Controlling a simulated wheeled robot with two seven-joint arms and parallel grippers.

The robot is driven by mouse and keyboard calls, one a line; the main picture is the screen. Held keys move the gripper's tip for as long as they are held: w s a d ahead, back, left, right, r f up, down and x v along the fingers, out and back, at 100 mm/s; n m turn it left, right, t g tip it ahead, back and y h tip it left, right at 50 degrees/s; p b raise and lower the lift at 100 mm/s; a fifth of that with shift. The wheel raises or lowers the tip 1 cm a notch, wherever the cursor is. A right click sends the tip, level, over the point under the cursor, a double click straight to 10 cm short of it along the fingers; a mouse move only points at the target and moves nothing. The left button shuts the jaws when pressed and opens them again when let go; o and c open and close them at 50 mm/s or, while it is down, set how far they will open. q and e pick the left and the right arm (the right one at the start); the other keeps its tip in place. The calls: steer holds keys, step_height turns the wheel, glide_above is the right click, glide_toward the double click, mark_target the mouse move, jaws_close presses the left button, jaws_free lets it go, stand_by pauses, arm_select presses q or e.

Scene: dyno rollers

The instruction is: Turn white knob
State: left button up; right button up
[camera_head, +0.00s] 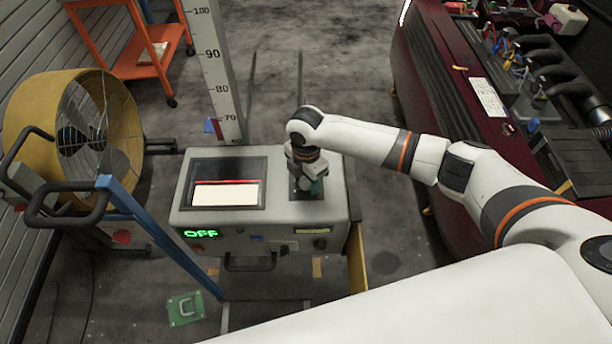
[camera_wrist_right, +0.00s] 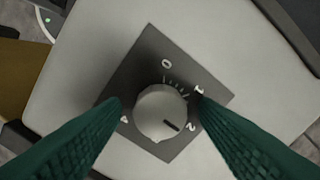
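The white knob (camera_wrist_right: 160,112) sits on a dark square plate (camera_wrist_right: 150,62) marked 0, 1, 2 and a partly hidden figure at the left. Its dark pointer line aims to the lower right, near the 2. My right gripper (camera_wrist_right: 156,101) is open, with one green finger on each side of the knob. A gap shows at the left finger; the right finger is close, and I cannot tell if it touches. In the head view the right gripper (camera_head: 308,186) points down over the grey console's right side and hides the knob. My left gripper is not in view.
The grey console (camera_head: 255,218) has a dark-framed window and a green OFF display (camera_head: 200,233). A yellow fan (camera_head: 75,115) stands at left, a blue post (camera_head: 150,225) in front. A dark red car (camera_head: 455,110) is at right.

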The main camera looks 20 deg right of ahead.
mark_target(306, 181)
steer(key=c, duration=0.9)
steer(key=shift+r+m+p, duration=0.2)
steer(key=shift+m+p, duration=1)
steer(key=shift+p, duration=0.15)
steer(key=shift+c, duration=0.2)
steer(key=shift+f+m+p, duration=0.1)
steer(key=shift+m+p, duration=1.2)
steer(key=shift+m, duration=0.4)
steer(key=o, duration=1)
steer(key=shift+c, duration=0.2)
step_height(306, 181, up, 12)
steer(key=b, duration=0.2)
